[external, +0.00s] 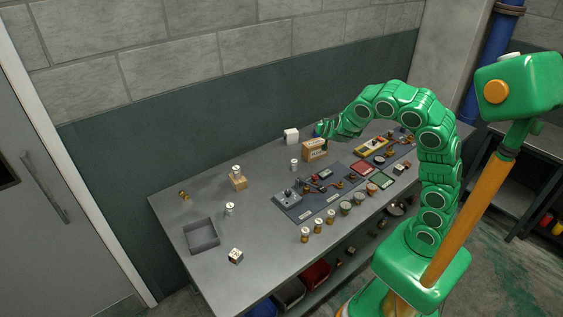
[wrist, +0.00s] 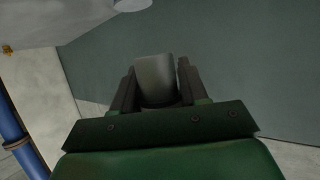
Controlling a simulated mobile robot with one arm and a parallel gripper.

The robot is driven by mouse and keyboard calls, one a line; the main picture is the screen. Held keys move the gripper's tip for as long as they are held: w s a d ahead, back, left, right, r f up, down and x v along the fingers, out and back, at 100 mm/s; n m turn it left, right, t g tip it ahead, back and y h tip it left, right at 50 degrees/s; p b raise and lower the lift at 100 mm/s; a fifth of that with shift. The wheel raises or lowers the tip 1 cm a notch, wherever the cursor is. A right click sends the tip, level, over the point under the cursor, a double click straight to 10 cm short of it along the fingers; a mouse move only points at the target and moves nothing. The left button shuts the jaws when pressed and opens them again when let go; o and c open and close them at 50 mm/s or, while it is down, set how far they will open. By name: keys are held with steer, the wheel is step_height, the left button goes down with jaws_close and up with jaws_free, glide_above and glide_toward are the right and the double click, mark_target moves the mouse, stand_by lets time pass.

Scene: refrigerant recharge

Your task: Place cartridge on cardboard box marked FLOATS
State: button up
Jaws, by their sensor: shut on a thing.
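My gripper (external: 322,131) is at the back of the bench, just above a cardboard box (external: 314,151) with a label too small to read. In the wrist view my gripper (wrist: 155,88) is shut on a grey cylindrical cartridge (wrist: 154,72), held between its two dark fingers. In the external view the held cartridge is too small and hidden by the hand to make out clearly. I cannot tell whether it touches the box top.
Another canister (external: 236,171) sits on a wooden block (external: 239,184). A grey tray (external: 201,236) lies at left. Dark mats with fittings (external: 292,206) cover the middle.

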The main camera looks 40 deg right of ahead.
glide_above(315, 140)
steer(key=shift+f, duration=4.2)
steer(key=o, duration=1.1)
steer(key=shift+s+a+r, duration=0.15)
steer(key=shift+s, duration=0.05)
steer(key=v, duration=1.1)
steer(key=shift+s+a+r, duration=0.15)
steer(key=shift+s+r, duration=0.05)
